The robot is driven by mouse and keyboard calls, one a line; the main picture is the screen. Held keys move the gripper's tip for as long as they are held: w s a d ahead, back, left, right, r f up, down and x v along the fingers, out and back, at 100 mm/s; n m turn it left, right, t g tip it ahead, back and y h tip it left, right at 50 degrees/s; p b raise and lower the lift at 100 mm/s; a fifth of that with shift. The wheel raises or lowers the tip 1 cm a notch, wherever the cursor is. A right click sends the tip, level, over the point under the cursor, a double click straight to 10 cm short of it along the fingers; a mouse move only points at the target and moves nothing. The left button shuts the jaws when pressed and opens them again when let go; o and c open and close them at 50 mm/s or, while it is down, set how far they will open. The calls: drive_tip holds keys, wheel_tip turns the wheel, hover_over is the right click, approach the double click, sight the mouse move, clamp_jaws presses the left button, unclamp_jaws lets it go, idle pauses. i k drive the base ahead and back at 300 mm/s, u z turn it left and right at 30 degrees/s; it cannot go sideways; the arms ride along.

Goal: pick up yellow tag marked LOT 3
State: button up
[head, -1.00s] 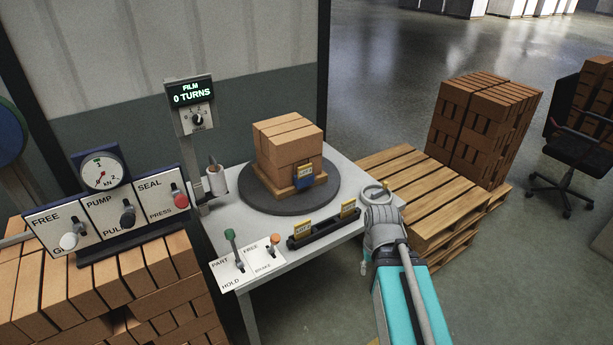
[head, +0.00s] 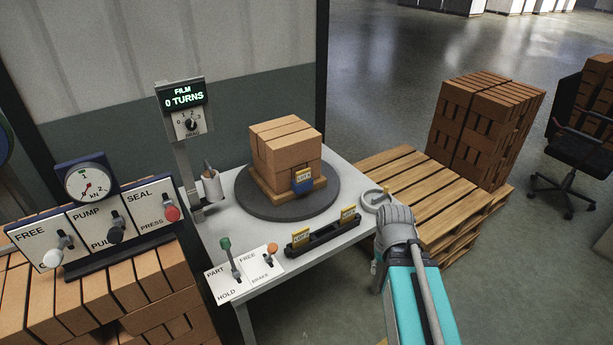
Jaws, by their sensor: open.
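Two small yellow tags stand in a black rack on the white table's front part: a left tag (head: 301,236) and a right tag (head: 348,214). The print is too small to tell which reads LOT 3. My gripper (head: 376,270) is at the table's right edge, to the right of the rack and apart from all three tags. It is mostly hidden behind my grey wrist; the little that shows is open, with nothing seen in it.
The brick stack (head: 287,150) sits on a dark turntable (head: 250,200). A pale ring (head: 374,201) lies close to my wrist. Two levers (head: 231,258) stand left of the rack (head: 325,237). A film post with display (head: 182,96) rises behind. Wooden pallets (head: 460,215) stand right.

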sight(304, 175)
drive_tip(key=i, duration=0.85)
drive_tip(key=u, duration=0.05)
